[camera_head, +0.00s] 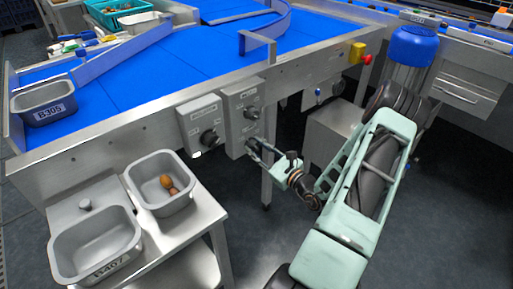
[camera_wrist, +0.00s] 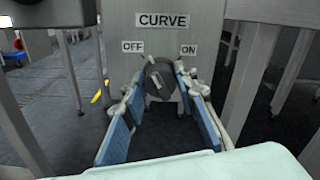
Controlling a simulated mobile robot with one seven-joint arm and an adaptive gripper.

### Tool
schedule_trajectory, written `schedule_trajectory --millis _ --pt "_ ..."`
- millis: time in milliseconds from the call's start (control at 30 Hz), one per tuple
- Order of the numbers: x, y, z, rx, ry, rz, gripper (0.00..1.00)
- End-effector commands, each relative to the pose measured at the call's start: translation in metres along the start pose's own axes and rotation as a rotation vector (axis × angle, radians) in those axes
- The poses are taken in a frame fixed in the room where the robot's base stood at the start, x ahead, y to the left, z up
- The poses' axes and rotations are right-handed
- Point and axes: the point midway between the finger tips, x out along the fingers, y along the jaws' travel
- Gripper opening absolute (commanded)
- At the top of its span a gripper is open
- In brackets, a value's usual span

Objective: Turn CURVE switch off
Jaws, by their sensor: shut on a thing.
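The CURVE switch is a dark round knob (camera_wrist: 159,80) under a CURVE label, with OFF at upper left and ON at upper right. Its raised grip looks tilted toward upper left, the OFF side, though the fingers partly cover it. My gripper (camera_wrist: 157,88) has its blue-padded fingers on both sides of the knob and is shut on it. In the head view, my gripper (camera_head: 257,148) reaches from the right to the lower part of the right-hand control box (camera_head: 240,117); the knob there is mostly hidden by the fingers.
Another control box (camera_head: 201,125) with a knob sits just left. Above is the blue conveyor (camera_head: 160,68). A red emergency button (camera_head: 367,59) is on the frame at right. Grey bins (camera_head: 160,209) stand on a steel table at lower left. A table leg (camera_head: 267,185) is below the box.

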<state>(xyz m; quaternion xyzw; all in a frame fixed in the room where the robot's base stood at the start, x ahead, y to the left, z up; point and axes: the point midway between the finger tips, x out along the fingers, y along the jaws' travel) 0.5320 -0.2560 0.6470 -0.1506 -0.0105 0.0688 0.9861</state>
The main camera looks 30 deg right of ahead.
Motion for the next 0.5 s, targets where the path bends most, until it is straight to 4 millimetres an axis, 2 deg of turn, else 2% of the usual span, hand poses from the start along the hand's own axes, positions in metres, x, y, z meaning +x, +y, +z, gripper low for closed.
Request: schedule_trajectory --millis 200,500 --pt "0.0000 0.0008 -0.0006 -0.154 0.000 0.001 0.03" --pt "-0.0002 0.0012 -0.0005 -0.272 0.000 0.001 0.03"
